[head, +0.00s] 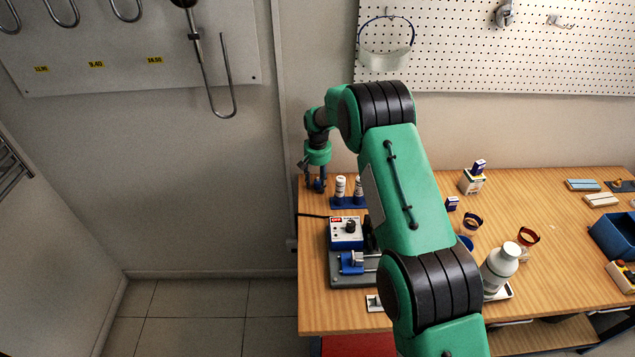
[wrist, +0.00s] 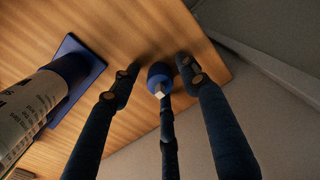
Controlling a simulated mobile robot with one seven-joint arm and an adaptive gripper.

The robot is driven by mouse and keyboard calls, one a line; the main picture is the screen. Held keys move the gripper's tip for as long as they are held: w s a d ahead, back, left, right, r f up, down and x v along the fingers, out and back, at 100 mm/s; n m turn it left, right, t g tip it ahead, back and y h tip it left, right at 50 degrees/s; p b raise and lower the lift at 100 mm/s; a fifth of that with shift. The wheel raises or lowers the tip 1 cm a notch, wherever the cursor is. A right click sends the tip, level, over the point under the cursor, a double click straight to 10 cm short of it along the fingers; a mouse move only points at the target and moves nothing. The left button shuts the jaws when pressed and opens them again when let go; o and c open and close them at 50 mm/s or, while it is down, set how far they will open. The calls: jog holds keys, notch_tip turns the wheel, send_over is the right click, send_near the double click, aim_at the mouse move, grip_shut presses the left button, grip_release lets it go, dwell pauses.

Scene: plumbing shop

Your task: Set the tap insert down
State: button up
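The tap insert, a small blue round piece with a pale metal stem, shows in the wrist view (wrist: 159,76) between the fingertips of my gripper (wrist: 158,70). Its stem faces the camera. A narrow gap shows between the left finger and the insert; the right fingertip is very close to it, and the third finger comes up from below. The fingers look spread around it rather than closed on it. In the head view my gripper (head: 317,187) points down low at the back left corner of the wooden bench (head: 400,316). Whether the insert touches the bench is hard to see.
A white printed cylinder (wrist: 32,108) stands on a blue holder (wrist: 92,62) left of the fingers. In the head view white cartridges (head: 340,188) stand beside my gripper. A control box (head: 346,234) is nearer. The bench edge is close on the right in the wrist view.

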jog(key=shift+r, duration=0.1)
notch_tip(320, 180, up, 12)
jog(key=shift+f+p, duration=0.1)
jog(key=shift+p, duration=0.5)
jog(key=shift+r, duration=0.2)
dwell(0.7)
jog(key=s+d+r+t, duration=0.1)
jog(key=s+d+r, duration=0.3)
jog(key=s+r, duration=0.5)
jog(key=s+d+r+t, duration=0.1)
jog(key=s+d+r, duration=0.2)
jog(key=s+r, duration=0.6)
jog(key=s+d+r+t, duration=0.1)
jog(key=s+d+r, duration=0.4)
jog(key=r, duration=0.7)
jog(key=s+d+r+t, duration=0.1)
jog(key=s+r, duration=0.1)
jog(key=s, duration=0.8)
jog(key=s+d+r, duration=0.2)
jog(key=s, duration=0.8)
jog(key=s+d+f, duration=0.1)
jog(key=s+f, duration=0.1)
jog(key=s, duration=0.5)
jog(key=s+d+f+t, duration=0.1)
jog(key=s+f, duration=0.1)
jog(key=s, duration=0.6)
jog(key=shift+s+t, duration=0.25)
jog(key=shift+t, duration=0.05)
